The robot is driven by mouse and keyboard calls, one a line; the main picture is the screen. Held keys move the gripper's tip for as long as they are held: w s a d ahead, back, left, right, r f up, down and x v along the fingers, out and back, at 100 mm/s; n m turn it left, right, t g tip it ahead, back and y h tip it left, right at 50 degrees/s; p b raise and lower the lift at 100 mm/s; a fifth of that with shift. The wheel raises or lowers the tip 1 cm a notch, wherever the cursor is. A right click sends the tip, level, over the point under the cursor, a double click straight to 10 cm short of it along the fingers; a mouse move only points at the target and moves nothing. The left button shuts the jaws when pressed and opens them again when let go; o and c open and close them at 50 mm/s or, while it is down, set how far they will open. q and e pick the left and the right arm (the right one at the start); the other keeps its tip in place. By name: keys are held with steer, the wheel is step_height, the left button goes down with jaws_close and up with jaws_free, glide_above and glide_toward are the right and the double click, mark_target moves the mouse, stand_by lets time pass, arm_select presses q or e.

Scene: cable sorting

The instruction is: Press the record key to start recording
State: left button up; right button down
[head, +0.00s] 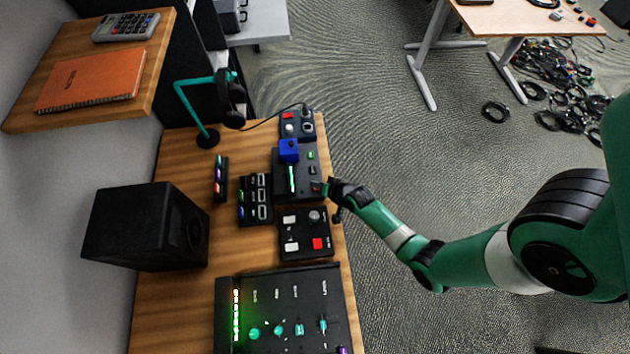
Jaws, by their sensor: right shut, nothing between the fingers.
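A black control box (291,260) sits near the right edge of the wooden desk. It bears a red square key (317,243), two white keys and a grey knob; its lettering is too small to read. This red key looks most like a record key, but I cannot confirm it. My right gripper (322,187) is shut and empty, with its tips at the right side of the black box with a blue block (289,149) and a green-lit slot. It is farther back than the red key and apart from it. I cannot tell whether it touches that box. My left gripper is out of view.
A mixer panel (265,301) with sliders lies at the front. A black speaker (125,227) stands at the left. A headphone stand (206,138) and a small box with red and white keys (306,131) are at the back.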

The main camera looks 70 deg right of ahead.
steer(key=shift+f+b, duration=0.35)
steer(key=shift+f, duration=0.05)
stand_by(0.4)
steer(key=shift+r, duration=0.15)
steer(key=shift+r+p, duration=0.65)
steer(key=shift+p, duration=0.2)
step_height(320, 180, up, 5)
steer(key=p, duration=0.5)
steer(key=shift+r, duration=0.1)
stand_by(0.6)
